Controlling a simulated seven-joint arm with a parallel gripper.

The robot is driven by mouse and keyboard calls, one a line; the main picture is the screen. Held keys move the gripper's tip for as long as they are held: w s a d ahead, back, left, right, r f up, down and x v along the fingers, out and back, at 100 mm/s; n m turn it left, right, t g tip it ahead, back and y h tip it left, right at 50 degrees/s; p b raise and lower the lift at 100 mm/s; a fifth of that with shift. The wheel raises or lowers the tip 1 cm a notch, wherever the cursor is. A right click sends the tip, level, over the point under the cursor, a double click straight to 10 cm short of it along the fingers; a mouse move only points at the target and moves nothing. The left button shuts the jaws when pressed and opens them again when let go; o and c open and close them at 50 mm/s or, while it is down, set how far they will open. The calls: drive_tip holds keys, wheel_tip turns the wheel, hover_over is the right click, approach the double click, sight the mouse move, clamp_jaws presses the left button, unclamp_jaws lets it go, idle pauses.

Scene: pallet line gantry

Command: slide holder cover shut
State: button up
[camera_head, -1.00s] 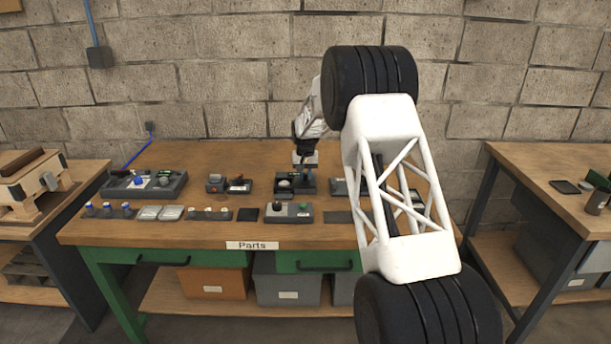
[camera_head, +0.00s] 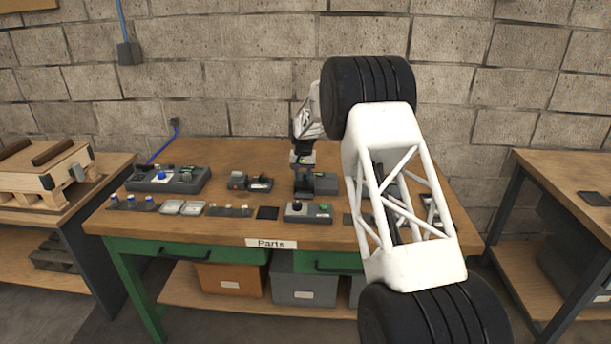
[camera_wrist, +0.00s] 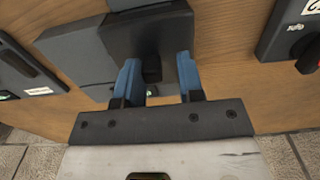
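The holder (camera_head: 325,183) is a dark grey block at the back middle of the bench. In the wrist view its bare grey body (camera_wrist: 75,50) shows on the left. The dark cover (camera_wrist: 145,33) lies over the other end, with a small black knob (camera_wrist: 152,69) standing on it. My gripper (camera_wrist: 158,75) has its two blue fingers on either side of the knob, with a clear gap on the right finger's side. In the head view my gripper (camera_head: 302,166) is over the holder's left end. What lies under the cover is hidden.
A grey box with a black knob and green button (camera_head: 308,212) stands in front. A device with a red part (camera_head: 250,182) stands left of the holder.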

drive_tip(key=shift+o, duration=0.7)
drive_tip(key=shift+d, duration=0.1)
drive_tip(key=shift+r, duration=3.85)
